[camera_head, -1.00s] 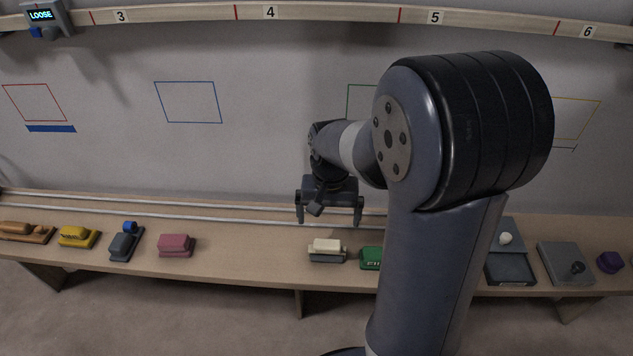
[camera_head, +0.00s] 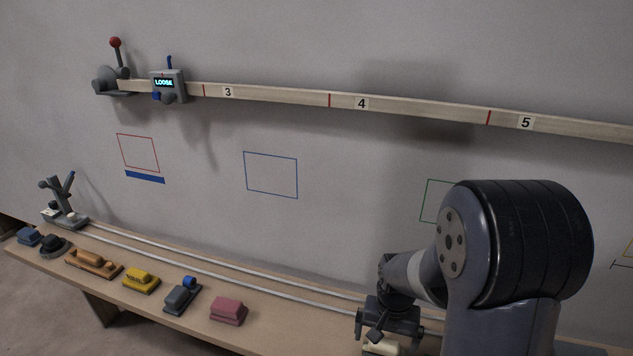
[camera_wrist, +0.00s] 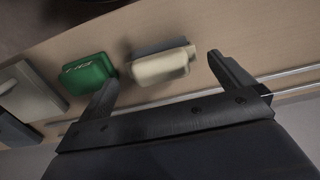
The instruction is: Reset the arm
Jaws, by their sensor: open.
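My gripper (camera_head: 388,337) is in the lower right of the head view, above the bench and in front of the wall. Its jaws are apart with nothing between them. In the wrist view my gripper (camera_wrist: 160,78) shows its two fingers spread wide. A cream-topped block (camera_wrist: 160,67) lies on the bench beyond the fingers, apart from them as far as I can tell. That block (camera_head: 382,348) is partly hidden at the bottom of the head view.
The bench (camera_head: 140,308) holds a pink block (camera_head: 228,310), a grey block with blue knob (camera_head: 182,296), a yellow block (camera_head: 141,281) and a brown one (camera_head: 94,262). A green block (camera_wrist: 90,74) lies beside the cream one. A rail (camera_head: 280,97) carries a "LOOSE" display (camera_head: 166,83).

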